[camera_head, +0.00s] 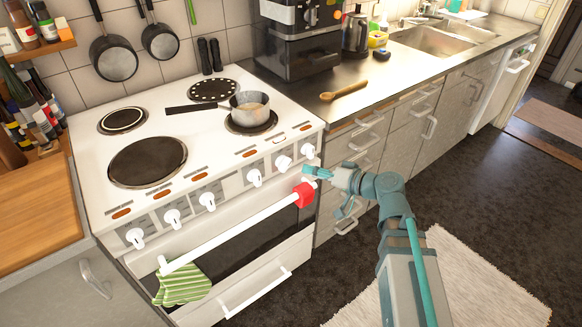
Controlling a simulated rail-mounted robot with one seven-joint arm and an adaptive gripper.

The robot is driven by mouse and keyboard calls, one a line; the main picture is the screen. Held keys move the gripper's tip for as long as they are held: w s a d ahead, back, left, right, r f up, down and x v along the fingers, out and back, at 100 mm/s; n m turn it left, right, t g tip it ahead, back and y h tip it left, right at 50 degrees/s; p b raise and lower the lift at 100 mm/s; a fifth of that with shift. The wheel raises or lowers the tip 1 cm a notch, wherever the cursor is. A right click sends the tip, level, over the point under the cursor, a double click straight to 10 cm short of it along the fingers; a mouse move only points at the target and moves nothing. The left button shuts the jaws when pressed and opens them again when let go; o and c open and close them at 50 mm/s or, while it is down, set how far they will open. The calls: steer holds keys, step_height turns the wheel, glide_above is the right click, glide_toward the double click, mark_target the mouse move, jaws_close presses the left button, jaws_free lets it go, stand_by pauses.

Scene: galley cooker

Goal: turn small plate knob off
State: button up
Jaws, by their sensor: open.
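The white cooker (205,150) stands at the left with several white knobs along its sloped front panel. The rightmost knob (308,151) is just above my gripper (308,173), with another knob (282,163) to its left. My teal gripper is open and empty, close to the right end of the panel; I cannot tell whether it touches anything. A small plate (122,120) is at the back left, bare. A saucepan (250,107) sits on the front right plate. I cannot tell which knob belongs to the small plate, or read the knob settings.
The oven handle (225,232) runs below the knobs, with a red object (304,194) near its right end, just below my gripper. A green striped cloth (182,284) hangs at its left. A wooden spoon (344,91) lies on the counter. The floor at right is open.

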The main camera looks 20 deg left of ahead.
mark_target(288, 167)
steer(key=p+x, duration=0.1)
steer(key=x, duration=0.9)
steer(key=shift+a+f, duration=0.15)
steer(key=shift+a, duration=0.05)
steer(key=c, duration=0.8)
